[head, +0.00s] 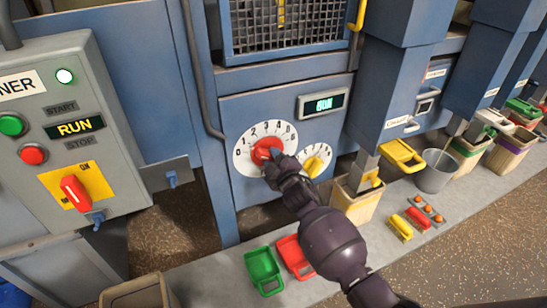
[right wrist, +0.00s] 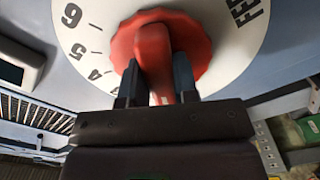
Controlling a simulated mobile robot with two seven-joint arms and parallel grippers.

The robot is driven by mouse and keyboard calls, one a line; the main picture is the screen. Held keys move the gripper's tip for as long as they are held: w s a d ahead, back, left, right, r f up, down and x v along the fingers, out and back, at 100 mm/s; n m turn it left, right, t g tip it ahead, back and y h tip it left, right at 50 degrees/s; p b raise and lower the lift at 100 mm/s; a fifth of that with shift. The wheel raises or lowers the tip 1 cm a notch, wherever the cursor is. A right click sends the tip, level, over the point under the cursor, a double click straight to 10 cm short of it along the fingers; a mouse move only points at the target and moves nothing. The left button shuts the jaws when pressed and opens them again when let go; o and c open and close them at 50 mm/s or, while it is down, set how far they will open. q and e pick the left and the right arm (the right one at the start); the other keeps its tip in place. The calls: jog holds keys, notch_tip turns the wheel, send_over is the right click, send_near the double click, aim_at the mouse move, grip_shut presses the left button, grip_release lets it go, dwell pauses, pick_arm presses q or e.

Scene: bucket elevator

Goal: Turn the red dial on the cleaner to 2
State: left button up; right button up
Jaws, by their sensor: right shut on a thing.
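The red dial (head: 267,149) sits at the centre of a round white scale (head: 246,163) numbered 0 to 6, on the blue cleaner panel (head: 232,107). My right gripper (head: 272,158) is at the dial from the lower right. In the right wrist view, its two fingers (right wrist: 157,84) stand on either side of the red dial's raised handle (right wrist: 152,50) and are shut on it. The handle's end with a white mark runs down between the fingers, and my gripper hides the numbers there. I cannot tell which number it points to. My left gripper is not in view.
A smaller dial with a yellow knob (head: 313,166) is close on the right, under a lit green display (head: 323,103). A grey control box (head: 70,140) stands at left. Green (head: 263,270) and red (head: 294,256) scoops lie on the ledge below.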

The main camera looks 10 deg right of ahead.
jog(key=m, duration=0.2)
jog(key=shift+m+p, duration=0.3)
jog(key=m, duration=0.2)
jog(key=shift+m+p, duration=0.3)
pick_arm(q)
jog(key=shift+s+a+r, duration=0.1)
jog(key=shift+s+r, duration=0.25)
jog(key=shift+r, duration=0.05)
pick_arm(e)
jog(key=shift+a+m, duration=0.1)
jog(key=shift+m, duration=0.4)
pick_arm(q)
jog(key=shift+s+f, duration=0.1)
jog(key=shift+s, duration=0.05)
pick_arm(e)
jog(key=shift+f, duration=0.1)
jog(key=o, duration=0.8)
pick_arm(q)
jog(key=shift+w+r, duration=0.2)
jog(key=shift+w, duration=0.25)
pick_arm(e)
jog(key=shift+o, duration=0.6)
jog(key=shift+s, duration=0.1)
